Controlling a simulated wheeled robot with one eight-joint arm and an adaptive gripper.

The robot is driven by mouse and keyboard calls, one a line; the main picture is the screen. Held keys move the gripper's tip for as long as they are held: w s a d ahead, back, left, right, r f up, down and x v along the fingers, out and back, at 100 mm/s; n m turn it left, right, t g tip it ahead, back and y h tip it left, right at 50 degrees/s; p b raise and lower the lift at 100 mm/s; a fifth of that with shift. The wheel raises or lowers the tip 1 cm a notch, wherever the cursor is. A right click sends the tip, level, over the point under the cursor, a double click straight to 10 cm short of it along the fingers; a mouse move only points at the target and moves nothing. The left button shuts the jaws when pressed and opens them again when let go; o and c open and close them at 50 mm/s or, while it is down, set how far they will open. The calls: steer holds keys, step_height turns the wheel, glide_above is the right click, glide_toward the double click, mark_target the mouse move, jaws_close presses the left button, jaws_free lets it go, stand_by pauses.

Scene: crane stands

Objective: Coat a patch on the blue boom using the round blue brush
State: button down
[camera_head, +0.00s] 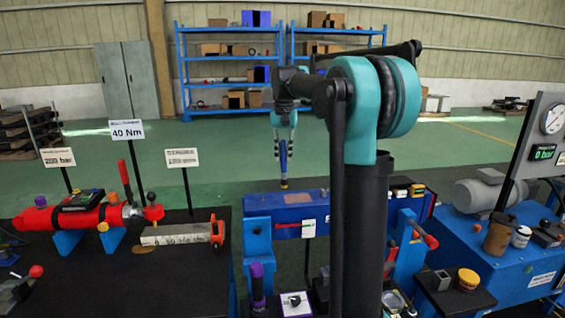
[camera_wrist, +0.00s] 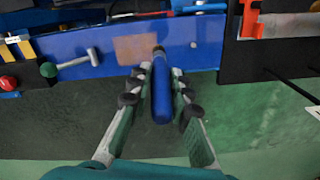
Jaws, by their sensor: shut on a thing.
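My gripper (camera_head: 284,148) is shut on the round blue brush (camera_wrist: 162,92), which hangs upright below it in the head view, with a yellowish tip at its lower end. In the wrist view the brush handle lies between the two fingers and its tip points at the boom. The blue boom (camera_head: 286,205) lies across its stands, just below and behind my arm. A brownish rectangular patch (camera_wrist: 136,48) shows on the boom in the wrist view, beside the brush tip. Whether the tip touches the boom cannot be told.
A black table (camera_head: 170,270) at left holds a red cylinder (camera_head: 70,217) and a grey bar (camera_head: 178,233). At right a blue bench (camera_head: 520,262) carries a motor (camera_head: 483,192) and small pots. A hammer-like tool (camera_wrist: 78,60) lies near the patch.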

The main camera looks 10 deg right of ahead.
steer(key=shift+r, duration=1.25)
